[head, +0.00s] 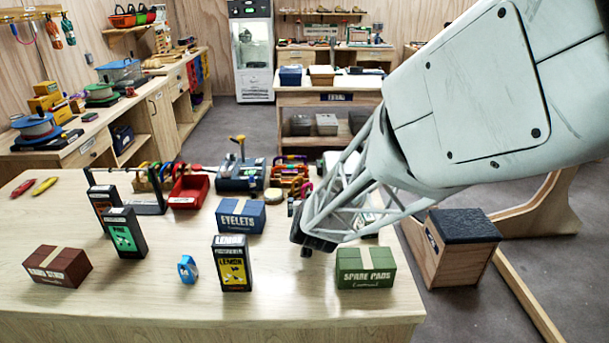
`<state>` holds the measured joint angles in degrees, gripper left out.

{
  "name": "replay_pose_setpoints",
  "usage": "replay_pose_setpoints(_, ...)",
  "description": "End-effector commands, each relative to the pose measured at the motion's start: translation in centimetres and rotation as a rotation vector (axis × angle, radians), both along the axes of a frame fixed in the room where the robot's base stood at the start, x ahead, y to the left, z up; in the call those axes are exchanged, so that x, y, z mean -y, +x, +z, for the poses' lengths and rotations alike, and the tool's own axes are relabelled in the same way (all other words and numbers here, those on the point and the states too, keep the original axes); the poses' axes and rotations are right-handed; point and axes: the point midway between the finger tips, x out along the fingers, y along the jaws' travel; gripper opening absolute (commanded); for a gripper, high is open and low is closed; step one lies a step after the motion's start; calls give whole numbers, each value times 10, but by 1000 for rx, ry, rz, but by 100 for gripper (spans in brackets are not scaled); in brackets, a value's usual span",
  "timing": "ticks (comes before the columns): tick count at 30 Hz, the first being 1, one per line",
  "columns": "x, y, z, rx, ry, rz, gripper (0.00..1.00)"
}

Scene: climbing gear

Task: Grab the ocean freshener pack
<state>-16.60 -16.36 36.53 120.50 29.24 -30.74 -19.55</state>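Several black freshener packs stand upright on the pale wooden table. One has a yellow label reading LEMON (232,264), one a green label reading PINE (125,233). An orange-labelled pack (103,200) stands behind the pine one, its text too small to read. I see no pack that reads as ocean; one could be hidden behind my arm. My gripper (308,244) hangs over the table, right of the lemon pack and left of the spare pads box. Its fingers are too small and dark to tell open from shut.
A brown box (57,267), a blue EYELETS box (240,216), a green SPARE PADS box (365,268) and a small blue item (187,269) sit on the table (150,300). The front middle is clear.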

Motion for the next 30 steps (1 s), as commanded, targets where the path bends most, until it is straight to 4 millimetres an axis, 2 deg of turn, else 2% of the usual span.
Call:
replay_pose_setpoints(19,0,3,-2,-1,0,0,100)
replay_pose_setpoints(27,0,3,-2,-1,0,0,60)
replay_pose_setpoints(30,0,3,-2,0,0,0,49)
